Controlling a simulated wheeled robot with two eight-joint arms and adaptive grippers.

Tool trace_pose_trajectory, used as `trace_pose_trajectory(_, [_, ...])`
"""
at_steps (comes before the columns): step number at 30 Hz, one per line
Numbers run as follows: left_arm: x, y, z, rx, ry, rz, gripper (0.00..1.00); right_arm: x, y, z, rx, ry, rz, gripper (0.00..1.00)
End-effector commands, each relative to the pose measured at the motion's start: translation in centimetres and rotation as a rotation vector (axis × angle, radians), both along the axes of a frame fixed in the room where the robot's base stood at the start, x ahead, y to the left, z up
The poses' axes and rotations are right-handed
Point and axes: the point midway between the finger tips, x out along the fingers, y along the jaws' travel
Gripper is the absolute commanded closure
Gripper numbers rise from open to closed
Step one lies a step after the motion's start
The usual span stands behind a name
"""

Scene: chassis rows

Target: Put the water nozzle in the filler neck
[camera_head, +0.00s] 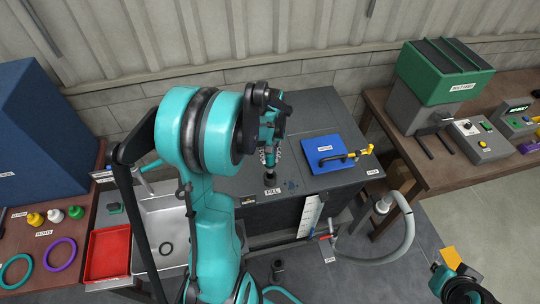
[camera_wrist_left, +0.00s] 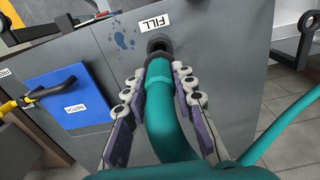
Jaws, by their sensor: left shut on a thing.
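My left gripper (camera_head: 270,152) is over the grey cabinet top, pointing down, shut on the teal water nozzle. In the left wrist view the nozzle (camera_wrist_left: 160,85) lies between both fingers (camera_wrist_left: 163,72), with its teal hose curving back toward the camera. The nozzle's dark end meets the dark round filler neck (camera_wrist_left: 158,44) beside the FILL label; I cannot tell how far it is inside. The neck also shows in the head view (camera_head: 270,179). My right gripper (camera_head: 462,288) is partly visible at the bottom right; its jaws are unclear.
A blue hatch (camera_head: 324,148) with a dark handle lies right of the neck. A sink (camera_head: 165,225) and red tray (camera_head: 108,252) stand left. A grey hose (camera_head: 402,235) hangs at the cabinet's right. A bench with a green-topped machine (camera_head: 445,72) stands at the right.

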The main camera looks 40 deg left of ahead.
Motion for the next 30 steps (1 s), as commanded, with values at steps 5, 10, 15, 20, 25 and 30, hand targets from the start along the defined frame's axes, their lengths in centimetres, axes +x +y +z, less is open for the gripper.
trace_pose_trajectory(5, [0.0, 0.0, -0.7, 0.000, 0.000, 0.000, 1.00, 0.0, 0.0, -0.6, 0.000, 0.000, 0.000, 1.00])
trace_pose_trajectory(10, [0.0, 0.0, -1.2, 0.000, 0.000, 0.000, 1.00, 0.0, 0.0, -1.1, 0.000, 0.000, 0.000, 1.00])
trace_pose_trajectory(15, [0.0, 0.0, -1.7, 0.000, 0.000, 0.000, 1.00, 0.0, 0.0, -1.5, 0.000, 0.000, 0.000, 1.00])
trace_pose_trajectory(20, [0.0, 0.0, -2.2, 0.000, 0.000, 0.000, 1.00, 0.0, 0.0, -2.0, 0.000, 0.000, 0.000, 1.00])
trace_pose_trajectory(25, [0.0, 0.0, -2.7, 0.000, 0.000, 0.000, 1.00, 0.0, 0.0, -2.4, 0.000, 0.000, 0.000, 1.00])
trace_pose_trajectory(30, [0.0, 0.0, -3.2, 0.000, 0.000, 0.000, 1.00, 0.0, 0.0, -2.9, 0.000, 0.000, 0.000, 1.00])
